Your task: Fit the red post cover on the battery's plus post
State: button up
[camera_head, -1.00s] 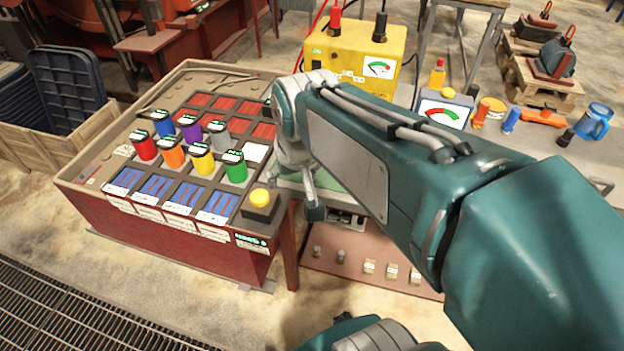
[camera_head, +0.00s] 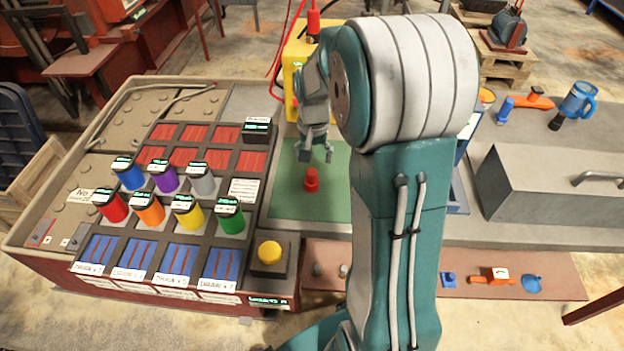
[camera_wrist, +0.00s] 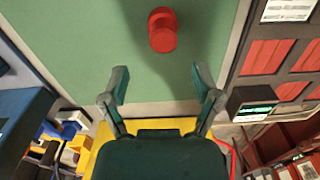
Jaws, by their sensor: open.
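The red post cover (camera_head: 311,180) stands on the green mat (camera_head: 290,200) in the head view. It also shows at the top of the wrist view (camera_wrist: 162,30), on the bare green surface. My gripper (camera_head: 317,155) hangs above the mat, just behind and above the cover in the head view. In the wrist view its two fingers (camera_wrist: 160,88) are spread apart with nothing between them, and the cover lies beyond the fingertips. I cannot make out the battery's plus post for certain in these views.
Left of the mat is a panel with several coloured canisters (camera_head: 147,208) and a yellow button (camera_head: 270,252). A yellow charger box (camera_head: 297,60) stands behind the mat, partly hidden by my arm. A grey box (camera_head: 540,190) stands at right. A low shelf (camera_head: 400,280) holds small parts.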

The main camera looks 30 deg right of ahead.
aim_at(311, 171)
jog(key=f, duration=0.6)
jog(key=shift+s+a+f, duration=0.1)
jog(key=shift+a+f, duration=0.25)
jog(key=shift+f, duration=0.05)
grip_shut()
